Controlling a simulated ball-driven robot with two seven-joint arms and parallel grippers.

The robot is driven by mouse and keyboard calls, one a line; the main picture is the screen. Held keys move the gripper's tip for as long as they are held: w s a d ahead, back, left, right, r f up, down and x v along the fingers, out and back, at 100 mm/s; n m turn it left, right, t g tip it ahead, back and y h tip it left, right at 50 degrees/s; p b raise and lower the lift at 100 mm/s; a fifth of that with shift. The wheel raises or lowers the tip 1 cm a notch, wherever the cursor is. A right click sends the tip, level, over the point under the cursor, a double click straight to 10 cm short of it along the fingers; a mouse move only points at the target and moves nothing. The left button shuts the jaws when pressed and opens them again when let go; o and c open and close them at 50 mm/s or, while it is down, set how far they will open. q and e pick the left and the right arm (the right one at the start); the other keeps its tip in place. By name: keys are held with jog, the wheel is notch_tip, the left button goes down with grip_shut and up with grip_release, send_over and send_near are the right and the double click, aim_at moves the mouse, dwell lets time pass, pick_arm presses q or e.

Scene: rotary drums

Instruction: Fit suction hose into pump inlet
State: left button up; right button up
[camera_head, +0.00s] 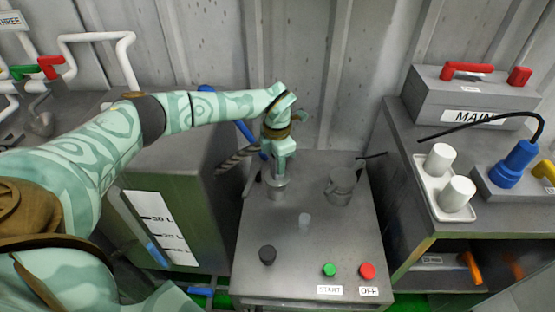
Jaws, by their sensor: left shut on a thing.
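The pump appears to be the grey box (325,248) in the middle, with green START and red OFF buttons on its front. My left gripper (278,165) points down over its back left and is shut on the end of the suction hose, which the fingers mostly hide. The ribbed grey hose (236,158) comes in from the left behind the gripper. A short grey metal cylinder (277,188), perhaps the inlet, is directly below the fingers. I cannot tell whether the hose end is inside it. My right gripper is not in view.
A grey metal cup-like fitting (341,187) stands right of the gripper. A black knob (267,255) is at the front left. A tank with a litre scale (160,228) stands left. On the right, a cabinet bears white cups on a tray (428,183) and a blue plug (513,163).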

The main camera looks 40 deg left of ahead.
pick_arm(q)
jog(key=shift+f+b, duration=0.55)
jog(key=shift+f, duration=0.75)
jog(key=o, duration=1.2)
jog(key=shift+c, duration=0.2)
jog(key=shift+r, duration=0.1)
notch_tip(320, 180, up, 16)
jog(key=p, duration=0.5)
